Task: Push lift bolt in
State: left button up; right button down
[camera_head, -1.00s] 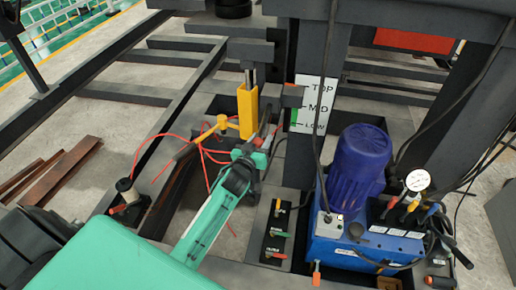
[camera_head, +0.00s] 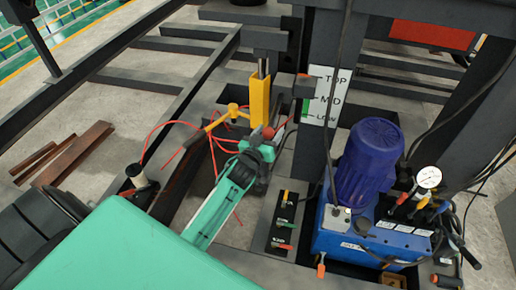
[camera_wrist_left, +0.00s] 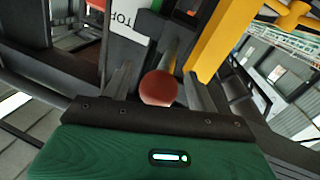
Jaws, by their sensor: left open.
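The lift bolt shows as a round red knob (camera_head: 269,132) beside the lower part of a yellow post (camera_head: 260,98); its shaft is mostly hidden. My left gripper (camera_head: 266,141) is close in front of the knob, by the foot of the post. In the left wrist view the red knob (camera_wrist_left: 158,88) lies between the two open fingers of my left gripper (camera_wrist_left: 158,92), with space on both sides. I cannot tell whether anything touches it. The yellow post (camera_wrist_left: 218,42) stands right of the knob there. My right gripper is not in view.
A TOP/MID/LOW sign (camera_head: 327,96) stands on a dark column just right of the post. A yellow handle (camera_head: 233,112) and loose red cables lie left of it. A blue pump unit (camera_head: 370,165) and a lever panel (camera_head: 283,222) are close on the right.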

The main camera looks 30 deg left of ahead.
pick_arm(q)
jog(key=s+b, duration=0.2)
jog(key=s, duration=0.9)
jog(key=shift+s+d+b, duration=0.35)
notch_tip(320, 180, down, 23)
jog(key=s+d+m+g, duration=0.1)
jog(key=s+d+g, duration=0.1)
jog(key=g, duration=0.3)
jog(key=s+d+f+m+g+h, duration=0.1)
jog(key=s+f+g, duration=0.1)
jog(key=s+f, duration=0.5)
jog(key=s+f+m+g, duration=0.1)
jog(key=s+f+g, duration=0.15)
jog(key=f, duration=0.85)
jog(key=s+f+g, duration=0.2)
jog(key=s+f, duration=0.4)
jog(key=s, duration=0.5)
jog(key=s+f+m+g, duration=0.1)
jog(key=s+f+g, duration=0.2)
jog(key=s+f, duration=0.4)
jog(key=s+f+m+g, duration=0.1)
jog(key=s+f, duration=0.6)
jog(key=s, duration=0.8)
jog(key=shift+g, duration=0.75)
